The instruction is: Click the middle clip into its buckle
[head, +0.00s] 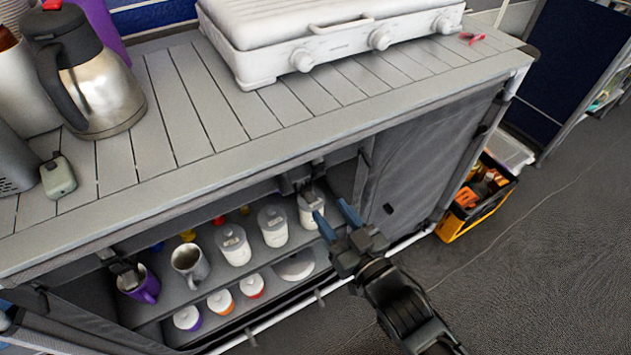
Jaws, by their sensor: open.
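A dark buckle-like piece (296,180) hangs under the counter's front edge near the middle of the opening. Part of it hangs in front of a white canister (311,211), and I cannot tell the clip half from the buckle half. My gripper (334,214) is open, with its two blue-tipped fingers just below and right of that piece. Nothing shows between the fingers, and they look apart from the piece. Another dark clip (124,272) hangs at the left in front of a purple mug (146,288). A small dark piece (388,208) shows on the grey fabric panel (425,165) at the right.
The slatted counter (200,120) carries a white griddle (335,30) and a steel jug (95,90). Shelves below hold a steel mug (190,265), white canisters (233,245) and small jars. A yellow-black crate (478,205) stands at the right. The floor (540,270) in front is clear.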

